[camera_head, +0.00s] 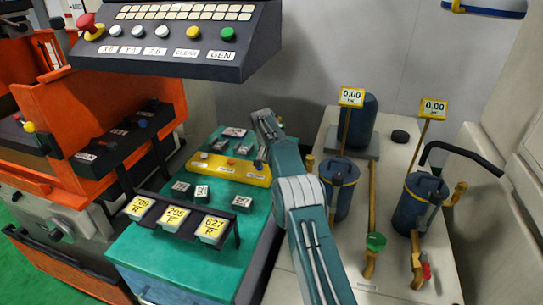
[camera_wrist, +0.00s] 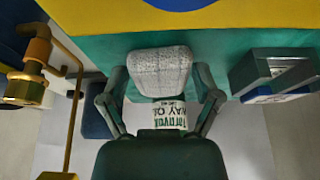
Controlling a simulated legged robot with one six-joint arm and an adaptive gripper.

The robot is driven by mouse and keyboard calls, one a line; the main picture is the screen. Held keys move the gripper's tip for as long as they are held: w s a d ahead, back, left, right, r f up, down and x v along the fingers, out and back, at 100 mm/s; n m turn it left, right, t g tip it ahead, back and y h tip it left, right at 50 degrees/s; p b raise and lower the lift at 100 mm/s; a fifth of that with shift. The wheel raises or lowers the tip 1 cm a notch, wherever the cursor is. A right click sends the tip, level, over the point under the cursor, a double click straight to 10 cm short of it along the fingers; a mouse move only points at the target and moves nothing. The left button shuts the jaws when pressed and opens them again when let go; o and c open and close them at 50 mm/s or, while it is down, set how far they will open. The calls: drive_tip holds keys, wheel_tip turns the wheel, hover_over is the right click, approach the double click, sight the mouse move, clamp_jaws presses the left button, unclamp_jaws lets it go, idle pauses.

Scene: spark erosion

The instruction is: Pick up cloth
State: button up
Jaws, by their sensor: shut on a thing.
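The cloth (camera_wrist: 160,68) is a pale grey-white, textured, folded piece in the middle of the wrist view. My gripper (camera_wrist: 161,82) has a finger on each side of it and is shut on it. In the head view, my gripper (camera_head: 262,150) is beyond the far end of my teal arm, by the right edge of the green cabinet top. I cannot make out the cloth in the head view; the arm likely hides it.
The green cabinet (camera_head: 165,255) carries a yellow bar (camera_head: 229,169), several small grey blocks and a black rack with yellow display tags (camera_head: 175,221). A control panel (camera_head: 175,35) overhangs at upper left. Blue canisters (camera_head: 340,188) and brass pipes stand on the pale bench (camera_head: 395,155) at right.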

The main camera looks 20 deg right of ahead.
drive_tip(key=shift+f, duration=0.1)
drive_tip(key=shift+r, duration=1.65)
drive_tip(key=shift+s+a+r, duration=0.1)
drive_tip(key=shift+s+r, duration=0.55)
drive_tip(key=shift+r, duration=0.1)
drive_tip(key=s+a+r, duration=0.1)
drive_tip(key=s+r, duration=0.7)
drive_tip(key=s, duration=0.4)
drive_tip(key=shift+s+a+r, duration=0.15)
drive_tip(key=shift+s+a, duration=0.1)
drive_tip(key=shift+s, duration=0.05)
drive_tip(key=o, duration=0.5)
drive_tip(key=c, duration=0.5)
